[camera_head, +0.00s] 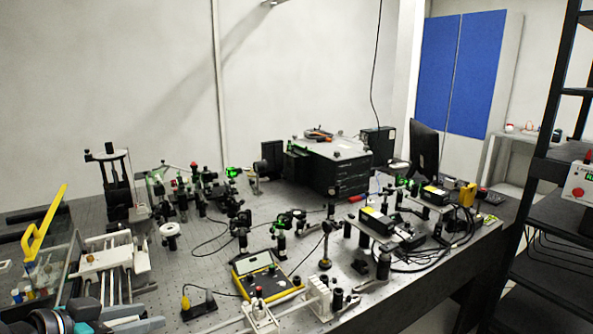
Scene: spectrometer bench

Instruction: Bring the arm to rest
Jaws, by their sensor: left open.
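My left arm comes in at the bottom left corner, with dark and teal parts. My left gripper (136,320) shows only in part at the bottom edge, as pale grey fingers. It is open, and I see nothing held between the fingers. It is low in the picture, in front of the optical bench (215,262). The rest of this arm is cut off by the frame. My right gripper is not in view.
Near the left gripper stand a white block on rods (105,258) and a yellow handle (44,225). A yellow multimeter (262,272), several optics mounts and a black instrument box (325,165) crowd the bench. A dark shelf rack (545,210) stands at right.

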